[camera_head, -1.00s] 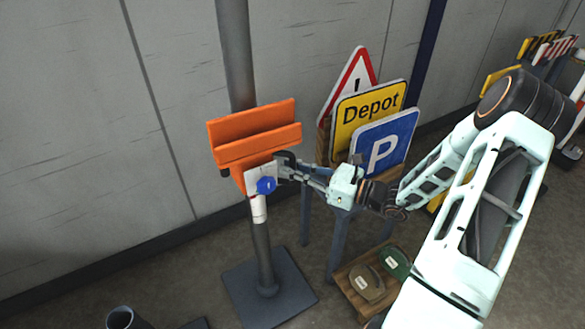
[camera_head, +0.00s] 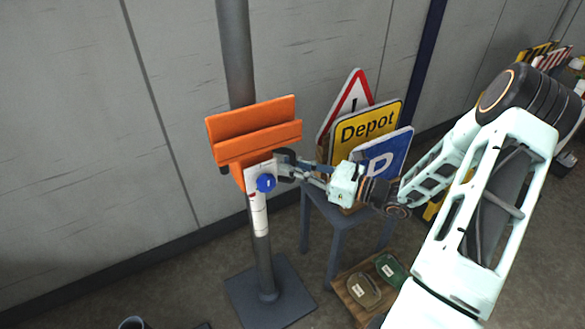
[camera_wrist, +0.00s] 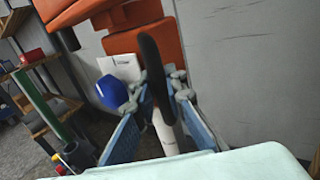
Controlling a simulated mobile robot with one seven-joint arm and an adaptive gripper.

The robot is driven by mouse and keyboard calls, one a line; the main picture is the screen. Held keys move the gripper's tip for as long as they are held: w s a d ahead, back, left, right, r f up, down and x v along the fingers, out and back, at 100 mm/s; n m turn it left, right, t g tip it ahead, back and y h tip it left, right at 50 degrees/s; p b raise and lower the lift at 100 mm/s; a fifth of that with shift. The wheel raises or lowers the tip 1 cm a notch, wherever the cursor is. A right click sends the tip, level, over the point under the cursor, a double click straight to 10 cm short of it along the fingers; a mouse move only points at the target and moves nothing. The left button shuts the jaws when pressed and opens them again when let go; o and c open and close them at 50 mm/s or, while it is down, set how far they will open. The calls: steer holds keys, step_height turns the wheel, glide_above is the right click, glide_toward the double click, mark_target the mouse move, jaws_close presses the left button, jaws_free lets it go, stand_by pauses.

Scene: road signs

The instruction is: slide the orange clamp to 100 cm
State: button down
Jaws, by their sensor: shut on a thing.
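The orange clamp (camera_head: 254,135) sits around the grey post (camera_head: 237,58) and has a blue knob (camera_head: 266,183) on its front. A white scale strip (camera_head: 259,216) with a small red mark near its top runs down the post below the clamp. The scale's numbers are too small to read.
A triangular warning sign (camera_head: 351,98), a yellow Depot sign (camera_head: 366,130) and a blue P sign (camera_head: 383,158) stand right behind my gripper on a small table (camera_head: 340,222). A wooden tray (camera_head: 345,290) lies on the floor. The post stands on a dark base plate (camera_head: 250,290).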

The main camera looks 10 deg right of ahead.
step_height(320, 180, up, 2)
steer(key=shift+w+r+p, duration=0.1)
steer(key=shift+r+p, duration=0.15)
steer(key=shift+p, duration=0.1)
steer(key=shift+f, duration=0.1)
steer(key=c, duration=2)
jaws_free()
steer(key=shift+f, duration=0.15)
steer(key=shift+o, duration=0.2)
steer(key=shift+d, duration=0.1)
steer(key=v, duration=1.2)
